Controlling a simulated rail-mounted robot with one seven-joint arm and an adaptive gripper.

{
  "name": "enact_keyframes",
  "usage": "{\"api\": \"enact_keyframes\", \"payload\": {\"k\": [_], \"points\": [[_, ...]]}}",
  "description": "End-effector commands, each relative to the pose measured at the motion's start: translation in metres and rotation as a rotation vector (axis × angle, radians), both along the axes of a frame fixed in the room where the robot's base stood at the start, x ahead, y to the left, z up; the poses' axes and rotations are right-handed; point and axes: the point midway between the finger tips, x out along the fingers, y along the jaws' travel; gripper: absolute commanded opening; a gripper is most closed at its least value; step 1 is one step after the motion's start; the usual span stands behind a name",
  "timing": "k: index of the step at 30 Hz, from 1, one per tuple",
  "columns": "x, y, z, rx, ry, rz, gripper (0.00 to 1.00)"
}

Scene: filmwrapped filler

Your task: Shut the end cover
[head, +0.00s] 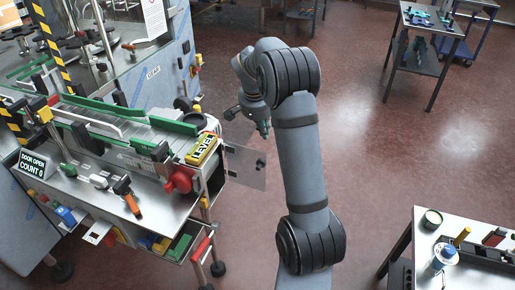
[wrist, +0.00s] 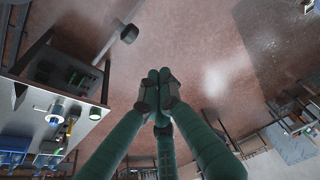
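The end cover (head: 246,168) is a clear panel with a black knob (head: 262,163). It stands swung open, sticking out to the right from the end of the conveyor machine (head: 150,135). My gripper (head: 264,132) is just above the cover's outer part, apart from the knob as far as I can tell. In the wrist view, the green fingers of my gripper (wrist: 158,80) meet at their tips with nothing seen between them. A dark round knob on a pale stem (wrist: 128,33) shows up and left of the fingertips, probably the cover's knob.
A display (head: 33,165) reads "DOOR OPEN COUNT 0". A side table (head: 440,222) stands front right; the floor between is clear.

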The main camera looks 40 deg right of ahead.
Motion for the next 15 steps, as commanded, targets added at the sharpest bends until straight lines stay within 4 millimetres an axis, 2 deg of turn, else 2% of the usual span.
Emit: {"api": "enact_keyframes", "payload": {"k": [13,14,15], "points": [[0.012,-0.024,-0.081,0.002,0.007,0.002,0.0],[0.013,-0.026,-0.086,0.003,0.006,0.002,0.0],[0.01,-0.018,-0.083,0.002,0.003,0.005,0.0]]}}
